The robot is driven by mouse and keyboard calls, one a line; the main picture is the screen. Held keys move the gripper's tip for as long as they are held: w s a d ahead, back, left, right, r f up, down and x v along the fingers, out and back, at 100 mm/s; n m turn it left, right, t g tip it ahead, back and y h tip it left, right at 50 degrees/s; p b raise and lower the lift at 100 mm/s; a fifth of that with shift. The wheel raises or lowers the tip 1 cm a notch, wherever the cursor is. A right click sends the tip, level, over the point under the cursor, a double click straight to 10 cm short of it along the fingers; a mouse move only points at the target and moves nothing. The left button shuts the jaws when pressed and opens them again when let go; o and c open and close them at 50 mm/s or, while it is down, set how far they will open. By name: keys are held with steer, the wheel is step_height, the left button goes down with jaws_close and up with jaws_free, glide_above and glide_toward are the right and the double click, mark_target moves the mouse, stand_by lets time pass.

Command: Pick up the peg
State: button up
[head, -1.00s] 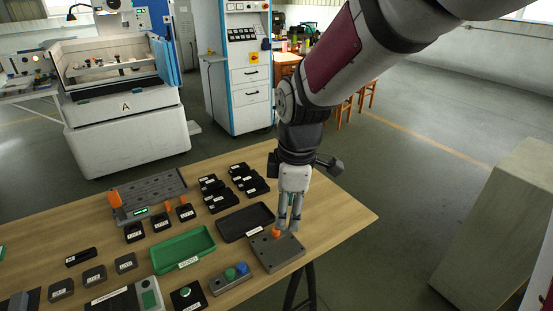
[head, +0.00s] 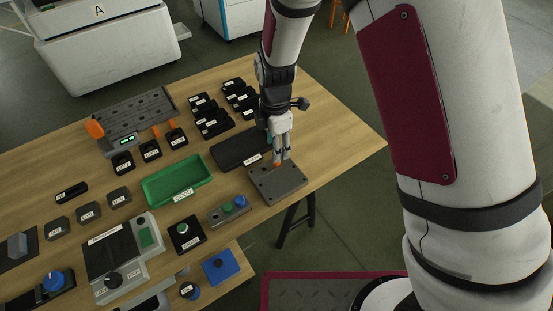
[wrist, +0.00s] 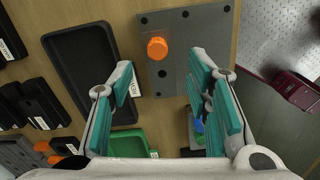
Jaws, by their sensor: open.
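The orange peg (wrist: 157,47) stands in a hole of a grey plate (wrist: 205,40) with several dark holes. In the head view the peg (head: 277,164) shows only in part beside the fingertips, at the back-left of the plate (head: 281,188). My gripper (head: 281,157) points down over the plate at the peg. In the wrist view my gripper (wrist: 162,72) is open and empty, with the peg just beyond the gap between its teal-padded fingers. I cannot tell whether a finger touches the peg.
A black tray (head: 226,152) lies just left of the plate, and a green tray (head: 150,190) is farther left. A box with green and blue buttons (head: 229,211) stands in front. Several black blocks (head: 212,124) sit behind. Bare wooden table (head: 335,135) lies to the right.

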steer(key=shift+w+d+f, duration=0.1)
steer(key=shift+w+f, duration=0.05)
steer(key=shift+f, duration=1.35)
steer(key=shift+w+f, duration=0.1)
steer(key=shift+f, duration=1.4)
steer(key=c, duration=1)
